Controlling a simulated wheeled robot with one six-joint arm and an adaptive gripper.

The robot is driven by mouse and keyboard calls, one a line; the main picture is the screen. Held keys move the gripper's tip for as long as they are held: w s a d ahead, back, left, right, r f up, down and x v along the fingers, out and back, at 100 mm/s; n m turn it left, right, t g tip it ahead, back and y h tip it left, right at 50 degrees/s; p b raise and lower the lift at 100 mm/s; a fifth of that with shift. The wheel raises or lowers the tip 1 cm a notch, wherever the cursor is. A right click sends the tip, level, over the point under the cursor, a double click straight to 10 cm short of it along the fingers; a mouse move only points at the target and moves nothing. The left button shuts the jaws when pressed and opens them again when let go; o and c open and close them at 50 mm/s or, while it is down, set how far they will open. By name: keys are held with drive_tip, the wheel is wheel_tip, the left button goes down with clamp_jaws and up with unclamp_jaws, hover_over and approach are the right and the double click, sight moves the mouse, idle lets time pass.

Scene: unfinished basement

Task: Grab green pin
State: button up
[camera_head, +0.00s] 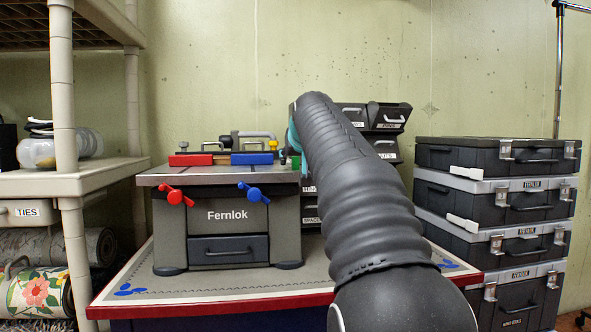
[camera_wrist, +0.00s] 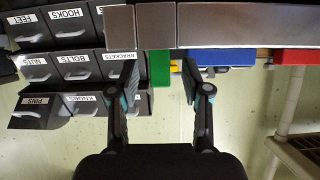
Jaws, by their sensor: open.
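The green pin (camera_wrist: 160,68) is a small green block at the edge of the grey bench top, between my fingers in the wrist view. A sliver of the green pin (camera_head: 296,163) also shows at the right end of the Fernlok bench (camera_head: 226,240) in the head view. My gripper (camera_wrist: 160,86) is open, with one finger on each side of the pin; I cannot tell whether either touches it. In the head view my arm hides most of the gripper.
Labelled bins (camera_wrist: 75,67) stand close by. Stacked black cases (camera_head: 497,200) stand at right, a shelf (camera_head: 90,183) at left.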

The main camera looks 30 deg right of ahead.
clamp_jaws()
drive_tip(key=shift+r, duration=0.1)
